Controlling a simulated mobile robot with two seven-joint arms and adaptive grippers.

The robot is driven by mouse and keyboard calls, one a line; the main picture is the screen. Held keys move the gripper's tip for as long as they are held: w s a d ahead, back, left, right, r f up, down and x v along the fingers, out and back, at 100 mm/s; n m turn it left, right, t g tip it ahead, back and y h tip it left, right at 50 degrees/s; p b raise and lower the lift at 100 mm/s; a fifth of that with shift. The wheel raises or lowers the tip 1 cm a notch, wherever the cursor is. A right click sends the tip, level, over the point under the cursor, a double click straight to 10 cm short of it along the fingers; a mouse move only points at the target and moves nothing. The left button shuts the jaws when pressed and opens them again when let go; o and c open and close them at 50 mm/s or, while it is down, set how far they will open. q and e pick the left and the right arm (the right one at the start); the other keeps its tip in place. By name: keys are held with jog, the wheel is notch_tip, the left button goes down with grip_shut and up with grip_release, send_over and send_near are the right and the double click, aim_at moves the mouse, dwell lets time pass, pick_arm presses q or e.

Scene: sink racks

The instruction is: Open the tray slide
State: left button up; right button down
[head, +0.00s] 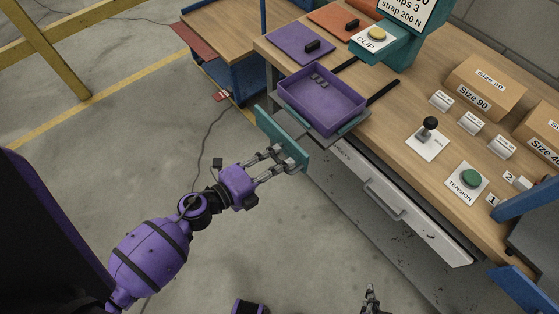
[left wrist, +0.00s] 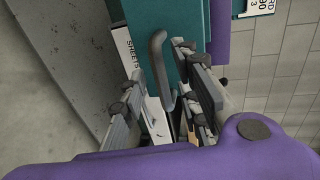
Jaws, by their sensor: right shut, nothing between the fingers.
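The tray slide's teal front panel (head: 268,131) stands out past the left edge of the workbench. Some of its grey plate (head: 290,121) shows between that panel and the purple tray (head: 322,98), which holds a few small grey pieces. My left gripper (head: 282,160) is at the outer face of the panel. In the left wrist view, a curved grey handle (left wrist: 157,65) on the teal panel (left wrist: 185,25) lies between its parted fingers (left wrist: 155,75); whether a finger touches it I cannot tell. My right gripper (head: 370,290) is low in the head view, shut and empty, away from the bench.
A drawer marked SHEETS (head: 385,198) with a bar handle is below the bench top. The floor (head: 90,160) left of the slide is mostly clear, with a thin cable.

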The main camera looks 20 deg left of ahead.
pick_arm(q)
jog(key=v, duration=1.1)
jog(key=shift+f, duration=0.1)
